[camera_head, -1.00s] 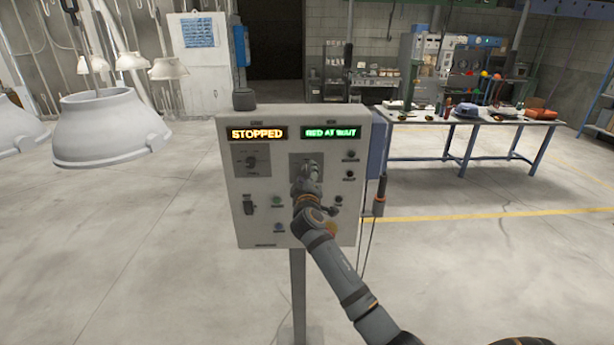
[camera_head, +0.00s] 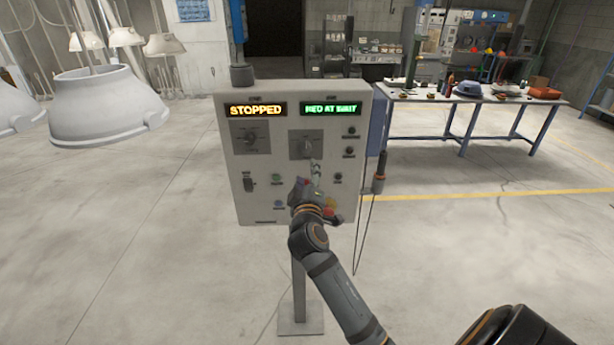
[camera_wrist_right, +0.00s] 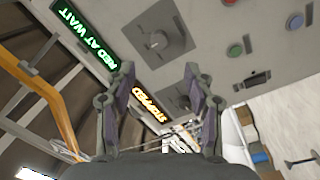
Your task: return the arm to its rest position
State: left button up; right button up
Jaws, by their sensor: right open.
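My right arm comes in from the lower right, and its right gripper (camera_head: 311,178) is in front of the grey control panel (camera_head: 240,207), below the right selector knob (camera_head: 307,147). In the wrist view the right gripper (camera_wrist_right: 160,82) has its two fingers spread, with nothing between them. The selector knob (camera_wrist_right: 160,38) shows clear of the fingertips there. The left knob (camera_head: 252,138) is under an orange display (camera_head: 256,109) reading STOPPED. A green display (camera_head: 331,108) reads RED AT WAIT. My left gripper is not in view.
White hoods (camera_head: 105,108) hang at the left. A pendant (camera_head: 380,170) hangs on the panel's right side. A workbench (camera_head: 470,98) with tools stands at the back right. The panel stands on a post (camera_head: 299,300). The floor around it is clear.

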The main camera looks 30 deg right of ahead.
dwell(0.3)
notch_tip(320, 180, down, 23)
jog(key=w+a+n+g+y+b, duration=0.1)
jog(key=a+g+y+b, duration=0.1)
jog(key=g+y, duration=0.15)
jog(key=s+a+f+g+y+b, duration=0.15)
jog(key=s+f, duration=0.35)
jog(key=f, duration=0.7)
jog(key=s+a+f+g+y, duration=0.15)
jog(key=s+f, duration=0.25)
jog(key=f, duration=0.7)
jog(key=s+a+f+m+g+y+b, duration=0.15)
jog(key=s+f+g, duration=0.35)
jog(key=s+f, duration=1.3)
jog(key=s+f+m+g, duration=0.1)
jog(key=s+f, duration=0.2)
jog(key=s, duration=0.4)
jog(key=s+f+m+g+y, duration=0.1)
jog(key=s+f, duration=0.2)
jog(key=s, duration=0.4)
jog(key=s+a+f+m+g, duration=0.1)
jog(key=s+f+m, duration=0.1)
jog(key=s, duration=0.5)
jog(key=shift+s+f+b, duration=0.35)
jog(key=shift+f+b, duration=0.1)
jog(key=shift+f, duration=0.15)
